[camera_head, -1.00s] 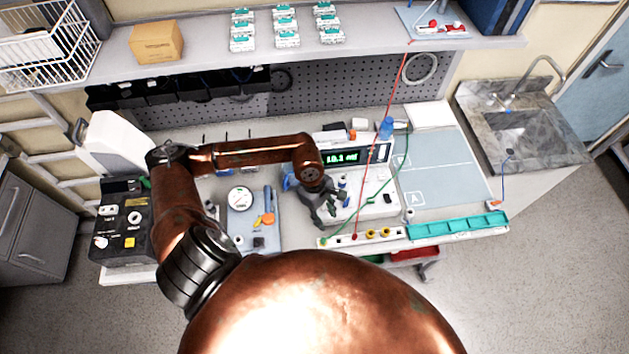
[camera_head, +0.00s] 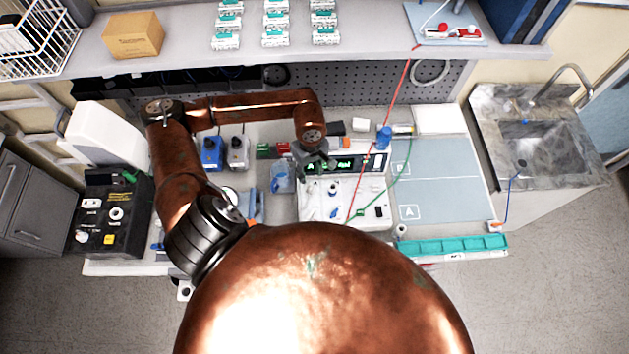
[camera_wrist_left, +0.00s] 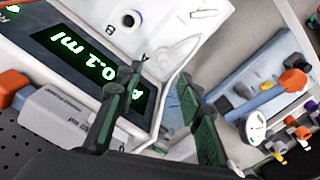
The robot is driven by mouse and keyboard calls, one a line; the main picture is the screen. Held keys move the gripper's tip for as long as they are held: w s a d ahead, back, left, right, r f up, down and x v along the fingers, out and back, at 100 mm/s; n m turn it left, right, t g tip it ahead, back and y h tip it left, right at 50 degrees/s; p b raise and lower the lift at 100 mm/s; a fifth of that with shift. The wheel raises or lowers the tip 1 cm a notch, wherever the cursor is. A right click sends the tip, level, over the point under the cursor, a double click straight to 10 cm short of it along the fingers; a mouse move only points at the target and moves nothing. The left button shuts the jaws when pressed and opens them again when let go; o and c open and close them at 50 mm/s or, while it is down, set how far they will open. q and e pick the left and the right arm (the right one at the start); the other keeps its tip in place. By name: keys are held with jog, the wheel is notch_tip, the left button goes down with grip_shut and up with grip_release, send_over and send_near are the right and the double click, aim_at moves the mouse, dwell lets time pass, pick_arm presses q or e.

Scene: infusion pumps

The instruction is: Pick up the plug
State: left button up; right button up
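My left gripper (camera_head: 316,166) hangs at the left end of the pump's display in the head view. In the left wrist view its green-padded fingers (camera_wrist_left: 156,76) stand apart with nothing clearly held between them. The white infusion pump (camera_head: 345,210) has a lit display (camera_wrist_left: 95,65) and small knobs on its top. No plug can be picked out with certainty. A small black piece (camera_head: 378,212) sits on the pump's right front, near the lower end of the green cord (camera_head: 399,165); I cannot tell whether it is a plug. My right gripper is out of view.
A red cord (camera_head: 395,95) runs from the shelf down to the pump. A blue mat (camera_head: 440,180) lies right of the pump, with a teal tray (camera_head: 455,245) at the front edge. Blue and grey devices (camera_head: 212,153) stand at the back left.

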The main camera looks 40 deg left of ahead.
aim_at(310, 185)
pick_arm(q)
jog(key=f+p, duration=0.1)
jog(key=s+f, duration=0.1)
jog(key=shift+f+p, duration=0.3)
jog(key=shift+p, duration=0.05)
notch_tip(310, 185, down, 2)
jog(key=shift+w+f+p, duration=0.15)
jog(key=shift+f+p, duration=0.1)
jog(key=shift+p, duration=0.25)
jog(key=shift+f, duration=0.6)
jog(key=c, duration=0.9)
jog(key=shift+c, duration=0.2)
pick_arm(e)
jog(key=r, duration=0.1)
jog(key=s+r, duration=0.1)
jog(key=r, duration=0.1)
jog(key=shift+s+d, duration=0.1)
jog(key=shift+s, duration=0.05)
